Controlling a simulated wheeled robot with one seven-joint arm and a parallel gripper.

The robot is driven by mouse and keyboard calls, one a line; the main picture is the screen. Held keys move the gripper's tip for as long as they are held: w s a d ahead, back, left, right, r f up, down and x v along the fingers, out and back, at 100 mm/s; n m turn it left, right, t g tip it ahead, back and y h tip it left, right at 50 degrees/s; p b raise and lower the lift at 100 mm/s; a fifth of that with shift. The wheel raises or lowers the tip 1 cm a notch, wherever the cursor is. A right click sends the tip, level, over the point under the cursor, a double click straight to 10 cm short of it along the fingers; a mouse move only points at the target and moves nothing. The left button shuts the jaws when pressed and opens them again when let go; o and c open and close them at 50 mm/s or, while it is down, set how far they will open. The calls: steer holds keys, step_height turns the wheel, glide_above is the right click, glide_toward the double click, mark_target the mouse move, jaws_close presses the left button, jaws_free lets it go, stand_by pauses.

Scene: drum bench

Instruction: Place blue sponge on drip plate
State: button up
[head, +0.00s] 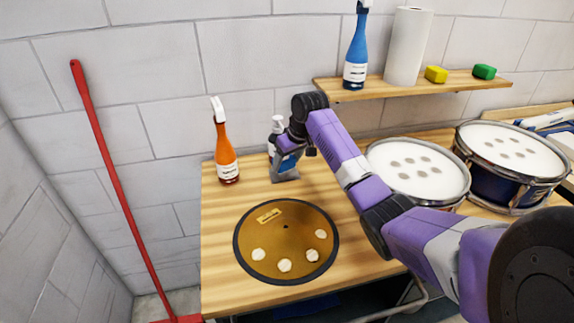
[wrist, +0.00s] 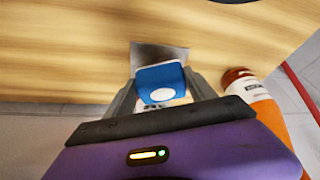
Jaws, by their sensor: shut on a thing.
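The blue sponge (wrist: 160,82), with a white oval patch on its face, is held between the two fingers of my gripper (wrist: 165,100). In the head view a bit of its blue (head: 287,162) shows under my gripper (head: 284,150). The grey drip plate (head: 286,177) lies on the bench under the gripper, and its edge shows just beyond the sponge in the wrist view (wrist: 150,52). I cannot tell whether the sponge touches the plate.
A white-topped spray bottle (head: 277,123) stands close beside my gripper, partly hidden. An orange spray bottle (head: 226,150) stands left. A gold cymbal (head: 286,240) lies in front. Drums (head: 420,168) stand right. A shelf (head: 420,84) holds a blue bottle, paper roll and two sponges.

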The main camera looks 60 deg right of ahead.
steer(key=shift+f, duration=0.75)
steer(key=shift+w+d+f, duration=0.15)
steer(key=shift+f, duration=0.3)
steer(key=shift+f, duration=0.15)
steer(key=o, duration=1.3)
steer(key=v, duration=1.2)
steer(key=shift+w, duration=0.1)
